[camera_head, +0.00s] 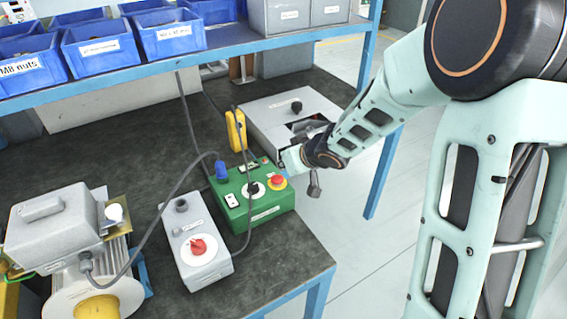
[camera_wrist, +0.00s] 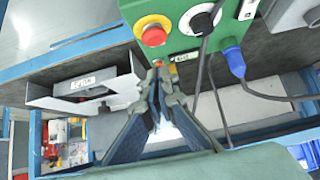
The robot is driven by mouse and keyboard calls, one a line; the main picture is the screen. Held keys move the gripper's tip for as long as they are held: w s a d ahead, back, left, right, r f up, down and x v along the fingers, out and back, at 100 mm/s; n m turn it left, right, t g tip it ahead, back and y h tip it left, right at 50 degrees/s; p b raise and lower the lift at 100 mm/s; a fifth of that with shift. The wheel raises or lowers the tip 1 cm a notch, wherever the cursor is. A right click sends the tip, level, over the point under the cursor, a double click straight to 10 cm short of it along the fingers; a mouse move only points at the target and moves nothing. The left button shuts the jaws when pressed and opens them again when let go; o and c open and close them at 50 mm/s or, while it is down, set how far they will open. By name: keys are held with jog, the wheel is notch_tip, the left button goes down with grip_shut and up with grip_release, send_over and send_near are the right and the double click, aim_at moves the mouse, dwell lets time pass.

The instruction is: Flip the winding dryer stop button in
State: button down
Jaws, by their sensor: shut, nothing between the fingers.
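A green control box (camera_head: 262,206) stands near the right end of the bench. On its top are a red mushroom button (camera_head: 277,181) on a yellow base and a black knob (camera_head: 252,188) on a white plate. My gripper (camera_head: 284,160) is shut and empty at the box's far right corner, behind the red button. In the wrist view the red button (camera_wrist: 153,35) is above the fingertips (camera_wrist: 162,78), apart from them. The fingertips are close to a small orange part (camera_wrist: 158,63) beside a small label (camera_wrist: 184,58); contact cannot be told. I cannot read which control is the winding dryer's.
A grey box with a red knob (camera_head: 199,247) stands left of the green box. A larger grey box (camera_head: 290,103) is behind my gripper. A blue plug (camera_head: 222,171) and cables are at the green box's left. A blue shelf post (camera_head: 384,170) stands right.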

jog(key=p+v, duration=0.3)
jog(key=v, duration=0.4)
jog(key=shift+s+r, duration=0.2)
jog(key=shift+r, duration=0.05)
